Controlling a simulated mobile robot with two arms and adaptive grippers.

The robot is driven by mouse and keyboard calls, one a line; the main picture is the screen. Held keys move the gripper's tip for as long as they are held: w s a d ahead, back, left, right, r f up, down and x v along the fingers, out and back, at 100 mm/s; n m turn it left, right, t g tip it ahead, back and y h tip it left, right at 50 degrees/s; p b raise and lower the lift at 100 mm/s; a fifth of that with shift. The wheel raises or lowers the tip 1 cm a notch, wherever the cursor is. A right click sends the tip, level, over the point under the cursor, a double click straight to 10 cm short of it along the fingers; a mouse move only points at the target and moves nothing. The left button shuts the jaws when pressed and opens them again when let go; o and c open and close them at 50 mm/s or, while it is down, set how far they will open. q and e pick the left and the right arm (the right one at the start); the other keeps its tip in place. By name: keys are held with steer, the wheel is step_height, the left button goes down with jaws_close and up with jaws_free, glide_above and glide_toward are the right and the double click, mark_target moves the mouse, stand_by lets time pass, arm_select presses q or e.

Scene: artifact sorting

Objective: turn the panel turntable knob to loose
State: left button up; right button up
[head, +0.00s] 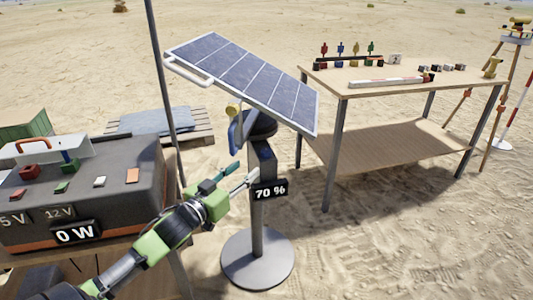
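A tilted solar panel (240,75) with a white handle on its left edge sits on a post (263,210) with a round grey base. A dark round turntable (260,124) is under the panel. A blue lever-like part (236,132) and a small yellow knob (233,110) show at its left; I cannot tell which setting either is at. My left gripper (247,169) is close to the post, below the turntable and the blue part. Its teal and white fingers are apart, with nothing seen between them. My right gripper is out of view.
A sign (270,190) on the post reads 70 %. A dark power box (120,190) reading 0 W stands on a table at left. A thin dark pole (163,75) rises behind my arm. A wooden table (400,92) with small items stands at right. Sand around is open.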

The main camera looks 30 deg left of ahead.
mark_target(264, 153)
arm_select(q)
steer(key=w+b, duration=0.1)
steer(key=w, duration=1.2)
steer(key=shift+a+b, duration=0.1)
steer(key=shift+b, duration=0.2)
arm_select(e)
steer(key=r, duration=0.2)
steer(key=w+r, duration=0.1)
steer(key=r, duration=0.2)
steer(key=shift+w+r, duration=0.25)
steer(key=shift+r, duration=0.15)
arm_select(q)
steer(key=shift+s, duration=0.1)
steer(key=c, duration=1.1)
